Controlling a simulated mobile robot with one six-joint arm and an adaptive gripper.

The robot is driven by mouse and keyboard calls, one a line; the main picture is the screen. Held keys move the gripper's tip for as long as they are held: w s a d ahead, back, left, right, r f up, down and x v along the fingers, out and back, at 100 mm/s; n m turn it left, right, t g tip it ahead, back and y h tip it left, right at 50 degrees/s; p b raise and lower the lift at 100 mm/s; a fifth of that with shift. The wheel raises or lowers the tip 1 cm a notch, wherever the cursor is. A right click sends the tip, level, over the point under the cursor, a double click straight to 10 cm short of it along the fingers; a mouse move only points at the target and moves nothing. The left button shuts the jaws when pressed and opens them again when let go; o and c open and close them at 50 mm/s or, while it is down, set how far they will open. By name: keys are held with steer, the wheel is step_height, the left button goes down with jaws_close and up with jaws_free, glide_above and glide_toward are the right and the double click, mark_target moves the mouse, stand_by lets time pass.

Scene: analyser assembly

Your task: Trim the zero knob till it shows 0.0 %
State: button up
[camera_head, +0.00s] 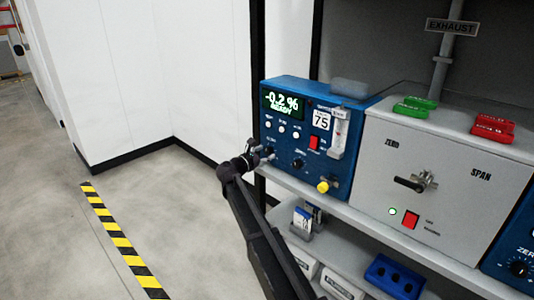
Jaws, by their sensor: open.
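The blue analyser (338,122) stands on the shelf, its front facing me. Its green display (283,102) reads -0.2 % with a second line that looks like READY. A dark knob (298,164) sits low on its panel; the small label above it is hard to read, so I cannot tell for sure that it is the zero knob. My gripper (265,154) is open at the panel's lower left, left of that knob. It hides part of the panel there, and I cannot tell whether it touches anything.
Right of the analyser is a grey box (450,150) marked ZERO and SPAN, with a black lever handle (410,184). Green (415,106) and red (492,127) blocks lie on top. A yellow knob (323,186) sits right of the dark knob.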

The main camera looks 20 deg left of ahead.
steer(key=shift+w+d, duration=0.1)
steer(key=shift+w, duration=0.05)
jaws_close()
stand_by(0.4)
steer(key=shift+m, duration=2.7)
